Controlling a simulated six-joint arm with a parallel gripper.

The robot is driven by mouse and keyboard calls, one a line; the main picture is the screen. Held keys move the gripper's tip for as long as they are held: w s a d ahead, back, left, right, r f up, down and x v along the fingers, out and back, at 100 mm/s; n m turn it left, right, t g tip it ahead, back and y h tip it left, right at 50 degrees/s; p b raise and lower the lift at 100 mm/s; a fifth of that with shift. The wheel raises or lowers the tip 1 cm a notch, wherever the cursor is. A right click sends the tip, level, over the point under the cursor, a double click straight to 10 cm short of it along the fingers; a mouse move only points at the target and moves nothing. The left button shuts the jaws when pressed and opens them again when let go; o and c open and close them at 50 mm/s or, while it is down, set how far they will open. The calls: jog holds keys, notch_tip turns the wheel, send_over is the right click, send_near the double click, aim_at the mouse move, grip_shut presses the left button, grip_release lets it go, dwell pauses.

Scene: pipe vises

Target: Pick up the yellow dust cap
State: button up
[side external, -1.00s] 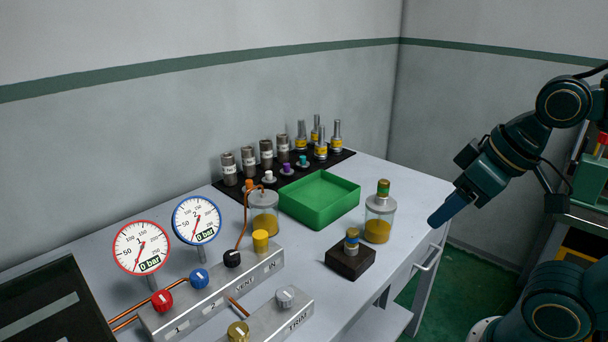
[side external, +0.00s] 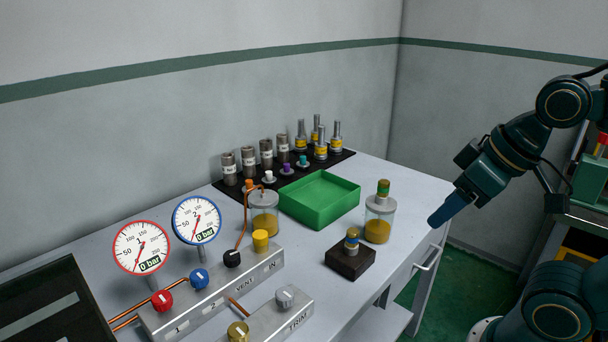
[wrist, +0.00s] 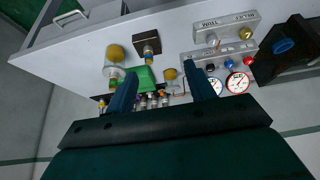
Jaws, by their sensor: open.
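The yellow dust cap (side external: 260,240) sits upright on the grey manifold block at the end marked IN. It also shows in the wrist view (wrist: 170,74), between my two fingers and well beyond them. My gripper (side external: 438,220) hangs in the air at the right, beyond the bench's right edge and far from the cap. In the wrist view my gripper (wrist: 162,88) has its two fingers spread wide, with nothing held between them.
A green tray (side external: 319,222), a jar with yellow contents (side external: 379,228) and a dark block with a small fitting (side external: 350,264) stand between my gripper and the cap. Another jar (side external: 264,222) with a copper tube stands behind the cap. Two gauges (side external: 142,247) rise at left.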

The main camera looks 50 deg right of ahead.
jog(key=shift+o, duration=0.4)
jog(key=shift+w, duration=0.1)
jog(key=w+a+r+n+g+y, duration=0.1)
jog(key=w+a+r+n, duration=0.25)
jog(key=w, duration=0.55)
jog(key=n+g+y, duration=0.3)
jog(key=n+g, duration=0.1)
jog(key=n, duration=0.8)
send_over(261, 234)
jog(key=s+d, duration=0.1)
jog(key=d, duration=0.5)
notch_tip(261, 234, down, 9)
jog(key=shift+s+a, duration=0.1)
jog(key=shift+w+a+x, duration=0.1)
jog(key=shift+a+x, duration=0.05)
jog(key=shift+x, duration=3.25)
jog(key=shift+w+a+x, duration=0.1)
jog(key=shift+a+x, duration=0.1)
jog(key=shift+x, duration=3.2)
